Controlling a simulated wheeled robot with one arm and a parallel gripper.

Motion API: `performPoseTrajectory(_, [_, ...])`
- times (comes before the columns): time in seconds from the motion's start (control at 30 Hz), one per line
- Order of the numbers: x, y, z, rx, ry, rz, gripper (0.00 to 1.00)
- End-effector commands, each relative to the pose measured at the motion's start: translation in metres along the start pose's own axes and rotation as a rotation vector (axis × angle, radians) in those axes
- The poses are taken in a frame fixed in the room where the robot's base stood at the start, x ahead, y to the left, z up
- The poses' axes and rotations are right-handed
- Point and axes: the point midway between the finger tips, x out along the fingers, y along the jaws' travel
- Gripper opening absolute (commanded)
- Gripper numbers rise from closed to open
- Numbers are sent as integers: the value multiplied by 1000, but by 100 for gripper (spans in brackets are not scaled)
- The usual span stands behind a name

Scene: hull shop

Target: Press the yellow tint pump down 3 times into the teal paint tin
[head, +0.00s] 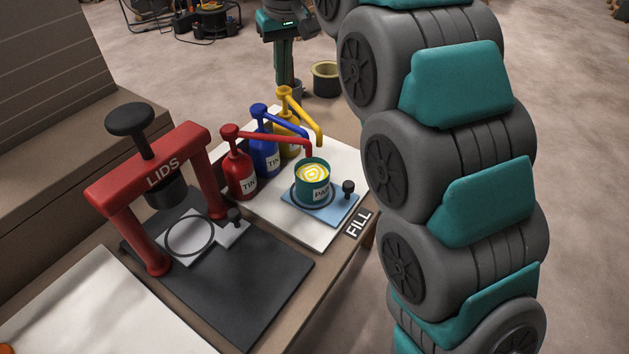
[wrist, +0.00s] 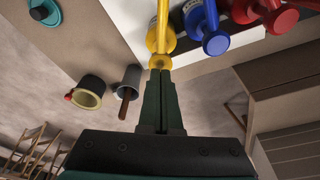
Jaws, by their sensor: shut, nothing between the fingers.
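The yellow tint pump (head: 284,121) stands at the back of a row behind the blue and red pumps, its spout reaching toward the tin. My gripper (head: 284,84) points down with shut, empty fingers just over the yellow pump's head. In the wrist view the fingertips (wrist: 160,70) meet the yellow head (wrist: 160,61); I cannot tell if they press on it. The tin is not clearly seen in the wrist view.
The blue pump (head: 265,155) and red pump (head: 240,176) stand close beside the yellow one, their spouts toward the tin. The blue plate (head: 337,208) has a black knob. A red LIDS press (head: 160,170) stands left. A bucket (head: 326,80) is on the floor behind.

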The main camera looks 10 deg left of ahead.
Motion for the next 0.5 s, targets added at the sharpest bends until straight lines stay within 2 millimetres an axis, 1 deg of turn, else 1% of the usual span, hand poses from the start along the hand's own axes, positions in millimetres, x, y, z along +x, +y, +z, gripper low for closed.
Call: performPoseTrajectory(0.5, [17, 0, 4, 0, -3, 0, 0])
